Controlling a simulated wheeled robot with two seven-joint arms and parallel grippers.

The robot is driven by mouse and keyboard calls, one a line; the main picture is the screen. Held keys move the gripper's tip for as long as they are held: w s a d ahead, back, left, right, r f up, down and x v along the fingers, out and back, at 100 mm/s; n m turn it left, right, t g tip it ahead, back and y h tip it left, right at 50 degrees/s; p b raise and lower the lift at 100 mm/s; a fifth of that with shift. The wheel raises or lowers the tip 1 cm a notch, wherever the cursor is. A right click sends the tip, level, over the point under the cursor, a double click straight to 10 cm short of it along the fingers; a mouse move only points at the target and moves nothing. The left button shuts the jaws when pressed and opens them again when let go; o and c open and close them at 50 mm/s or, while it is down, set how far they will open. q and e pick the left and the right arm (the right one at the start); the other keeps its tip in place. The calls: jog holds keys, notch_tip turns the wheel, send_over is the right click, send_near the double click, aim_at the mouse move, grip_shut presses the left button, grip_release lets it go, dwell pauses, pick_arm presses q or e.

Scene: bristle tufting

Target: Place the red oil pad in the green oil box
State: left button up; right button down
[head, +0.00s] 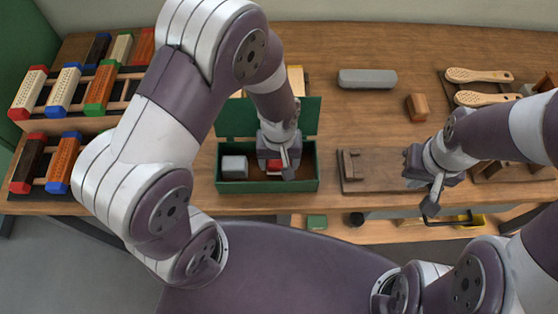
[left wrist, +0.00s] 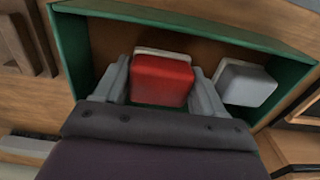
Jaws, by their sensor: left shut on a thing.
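The green oil box (head: 265,187) stands open at the front of the workbench, its lid raised at the back. It also shows in the left wrist view (left wrist: 190,22). My left gripper (head: 283,168) points down into the box. Its fingers are shut on the red oil pad (left wrist: 162,80), one on each side. In the head view the pad (head: 274,165) is mostly hidden by the gripper. I cannot tell whether it touches the box floor. A grey pad (left wrist: 245,84) lies in the box beside it. My right gripper (head: 428,192) hangs over the bench to the right; its jaw gap is unclear.
A wooden fixture (head: 368,182) lies right of the box. A grey block (head: 367,79) and a small brown block (head: 417,107) lie farther back. Racks of coloured brushes (head: 65,88) fill the left end. Wooden paddles (head: 480,75) lie at the back right.

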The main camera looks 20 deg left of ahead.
pick_arm(q)
jog(key=shift+f, duration=0.75)
jog(key=shift+f, duration=0.1)
jog(key=o, duration=1)
jog(key=shift+o, duration=0.2)
notch_tip(320, 180, up, 12)
jog(key=shift+f+p, duration=0.1)
jog(key=shift+p, duration=0.35)
jog(key=s+a+r+m+t, duration=0.1)
jog(key=s+a+r+m, duration=0.1)
jog(key=a, duration=0.6)
jog(key=shift+s+r+m, duration=0.4)
jog(key=shift+s+m, duration=0.15)
jog(key=shift+m, duration=0.15)
